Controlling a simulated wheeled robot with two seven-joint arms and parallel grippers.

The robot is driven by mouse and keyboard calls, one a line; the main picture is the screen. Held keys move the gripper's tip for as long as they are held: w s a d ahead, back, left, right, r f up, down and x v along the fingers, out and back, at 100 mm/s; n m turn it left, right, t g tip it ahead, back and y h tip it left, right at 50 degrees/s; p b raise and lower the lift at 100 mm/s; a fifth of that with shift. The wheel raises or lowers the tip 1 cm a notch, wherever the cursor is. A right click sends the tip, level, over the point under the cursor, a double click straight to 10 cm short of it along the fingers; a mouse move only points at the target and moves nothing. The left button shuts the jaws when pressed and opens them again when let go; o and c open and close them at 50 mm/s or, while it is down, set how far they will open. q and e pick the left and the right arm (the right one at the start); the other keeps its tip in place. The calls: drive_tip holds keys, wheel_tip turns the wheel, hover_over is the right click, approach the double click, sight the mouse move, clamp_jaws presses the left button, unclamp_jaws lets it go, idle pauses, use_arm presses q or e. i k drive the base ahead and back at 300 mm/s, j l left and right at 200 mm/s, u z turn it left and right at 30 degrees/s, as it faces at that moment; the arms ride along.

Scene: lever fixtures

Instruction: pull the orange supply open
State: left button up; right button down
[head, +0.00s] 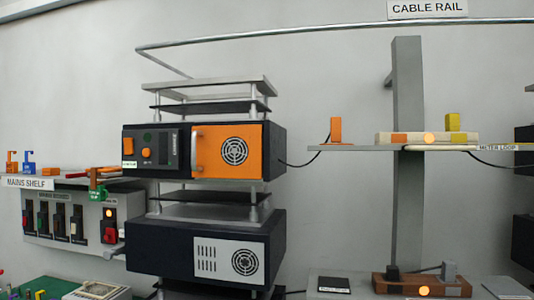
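The orange supply (234,130) is a dark box in the metal rack at the middle left of the head view. Its orange front panel carries a round black vent and a pale upright handle (196,150) at its left edge. Left of the handle is a dark control panel (157,150) with orange buttons and a small white label. The orange panel looks flush with the box front. Neither of my grippers shows, and nothing touches the handle.
A second dark unit (185,250) with a grey front sits below. Left are the mains shelf (28,184) with small orange and blue parts and a switch box (65,248). Right, a shelf (360,148) beside a grey post (407,85) bears blocks. A cable runs from the supply's right.

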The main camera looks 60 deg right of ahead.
sight(231, 152)
drive_tip(key=z, duration=1.7)
